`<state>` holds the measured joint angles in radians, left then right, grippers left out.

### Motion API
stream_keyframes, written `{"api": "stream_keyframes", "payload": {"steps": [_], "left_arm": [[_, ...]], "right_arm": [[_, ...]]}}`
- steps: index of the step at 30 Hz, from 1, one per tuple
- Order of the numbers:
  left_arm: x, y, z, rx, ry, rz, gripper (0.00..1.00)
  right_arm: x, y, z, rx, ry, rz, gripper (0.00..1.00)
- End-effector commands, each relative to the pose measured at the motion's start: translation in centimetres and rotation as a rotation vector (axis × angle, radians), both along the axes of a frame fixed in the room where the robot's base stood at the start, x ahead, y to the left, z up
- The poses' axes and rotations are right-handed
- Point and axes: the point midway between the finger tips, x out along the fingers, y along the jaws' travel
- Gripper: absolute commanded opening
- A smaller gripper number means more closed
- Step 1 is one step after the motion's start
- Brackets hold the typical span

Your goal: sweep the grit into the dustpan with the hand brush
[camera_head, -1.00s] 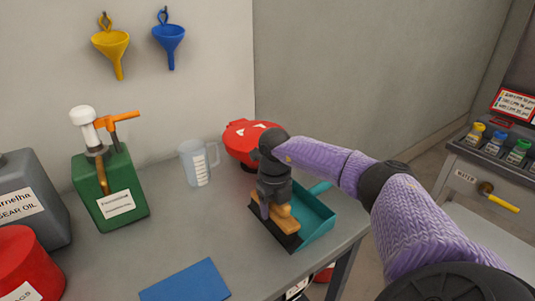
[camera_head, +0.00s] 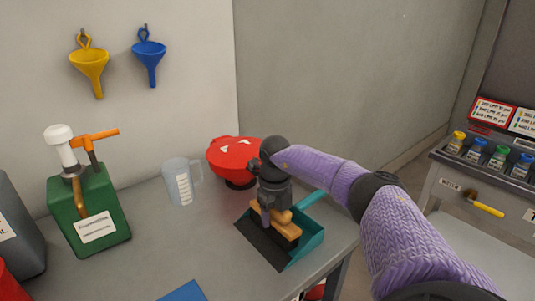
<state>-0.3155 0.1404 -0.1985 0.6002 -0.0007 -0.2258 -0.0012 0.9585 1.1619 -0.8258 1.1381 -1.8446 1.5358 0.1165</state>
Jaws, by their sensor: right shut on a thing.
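A teal dustpan (camera_head: 312,242) lies on the grey table near its right edge, with its dark lip toward the left. My right gripper (camera_head: 273,212) is shut on the hand brush (camera_head: 287,229), which has a tan wooden body, and holds it at the dustpan. The brush covers part of the pan, and its bristles are hard to make out. I cannot make out any grit; the pan's inside is partly hidden by the brush and gripper. My left gripper is not in view.
A red lidded container (camera_head: 232,158) stands just behind the brush. A clear measuring jug (camera_head: 181,182), a green pump can (camera_head: 90,212) and a blue flat item (camera_head: 184,292) are on the table (camera_head: 150,250). The table's middle is clear.

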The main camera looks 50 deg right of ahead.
Motion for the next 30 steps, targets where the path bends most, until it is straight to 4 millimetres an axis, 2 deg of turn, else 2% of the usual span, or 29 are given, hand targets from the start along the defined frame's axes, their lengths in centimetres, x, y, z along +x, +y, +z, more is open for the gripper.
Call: {"api": "stream_keyframes", "payload": {"steps": [4, 14, 30], "left_arm": [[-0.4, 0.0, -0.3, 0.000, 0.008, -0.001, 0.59], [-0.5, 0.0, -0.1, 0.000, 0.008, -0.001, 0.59], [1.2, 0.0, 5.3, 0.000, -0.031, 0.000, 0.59]], "right_arm": [[-0.1, -0.6, 0.0, 0.002, -0.001, 0.000, 0.00], [-0.1, -0.7, 0.3, 0.002, -0.004, 0.001, 0.00], [-0.2, -0.6, 6.2, 0.002, -0.005, 0.001, 0.00]]}}
